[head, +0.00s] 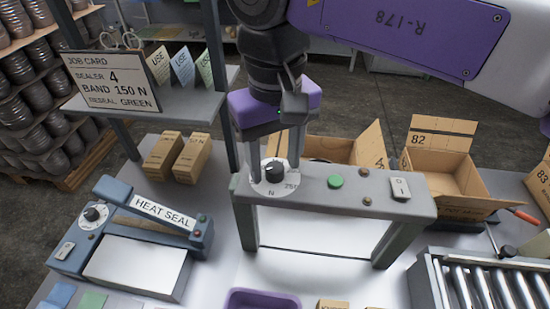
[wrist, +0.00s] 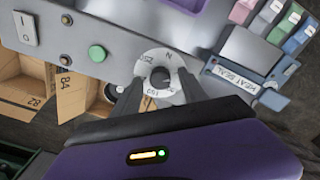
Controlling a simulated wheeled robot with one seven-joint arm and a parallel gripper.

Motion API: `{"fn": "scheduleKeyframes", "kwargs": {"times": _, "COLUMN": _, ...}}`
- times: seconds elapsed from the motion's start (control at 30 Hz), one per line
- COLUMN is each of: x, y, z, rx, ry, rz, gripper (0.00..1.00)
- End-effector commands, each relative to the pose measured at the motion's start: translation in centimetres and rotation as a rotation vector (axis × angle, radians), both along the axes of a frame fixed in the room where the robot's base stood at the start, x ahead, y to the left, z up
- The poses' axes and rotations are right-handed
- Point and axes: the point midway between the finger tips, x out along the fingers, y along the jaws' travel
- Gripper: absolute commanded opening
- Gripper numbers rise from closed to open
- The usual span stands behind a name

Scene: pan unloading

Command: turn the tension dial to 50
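The tension dial is a black knob (head: 274,172) on a round white plate marked N and 250, at the left end of a grey beam (head: 330,194). In the wrist view the knob (wrist: 160,77) sits on its white plate (wrist: 150,58), with 150 also readable; its pointer is too small to read. My gripper (head: 282,160) is right above and behind the knob, pointing down. In the wrist view its two fingers (wrist: 160,88) stand apart, one on each side of the knob's near edge, with gaps visible. Contact cannot be told.
A green button (head: 336,182) and a white rocker switch (head: 400,188) sit right of the dial. A blue heat sealer (head: 140,235) with its own dial stands left. A job card (head: 110,80) reads sealer 4, band 150 N. Open cartons (head: 440,172) stand behind the beam.

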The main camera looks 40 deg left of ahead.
Motion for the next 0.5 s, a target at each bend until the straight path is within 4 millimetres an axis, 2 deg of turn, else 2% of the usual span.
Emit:
{"fn": "scheduleKeyframes", "kwargs": {"times": 0.3, "x": -0.1, "y": 0.0, "z": 0.0, "rx": -0.003, "ry": 0.001, "rz": 0.000, "gripper": 0.50}}
{"fn": "scheduleKeyframes", "kwargs": {"times": 0.5, "x": 0.0, "y": 0.0, "z": 2.4, "rx": 0.000, "ry": -0.001, "rz": 0.000, "gripper": 0.50}}
